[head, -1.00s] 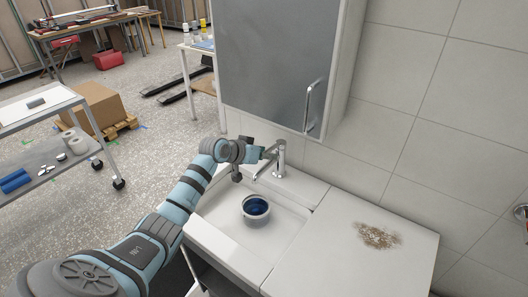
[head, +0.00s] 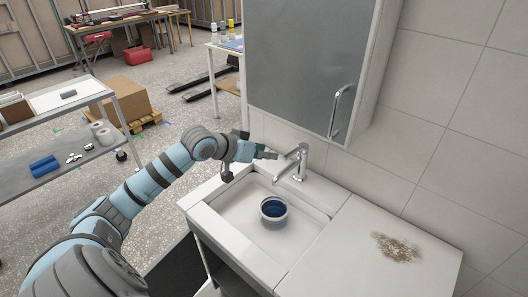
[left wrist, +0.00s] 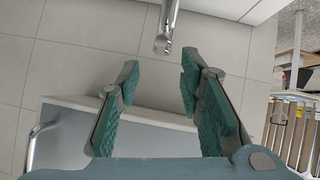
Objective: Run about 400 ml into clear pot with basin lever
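The clear pot (head: 273,214) stands upright in the white basin (head: 240,212), apart from my gripper. It looks dark blue inside; I cannot tell how much water it holds. The chrome basin tap (head: 301,163) stands at the basin's back edge, its spout over the basin. My left gripper (head: 272,154) is just left of the tap, pointing at its upper part. In the left wrist view my left gripper (left wrist: 157,72) is open and empty, with the tap's metal end (left wrist: 162,44) beyond the fingertips, not touching. My right gripper is out of view.
A grey cabinet (head: 300,65) with a bar handle hangs above and behind the basin. A white counter (head: 350,250) with a brown speckled patch (head: 397,247) lies to the right. A trolley (head: 75,105) stands at the far left.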

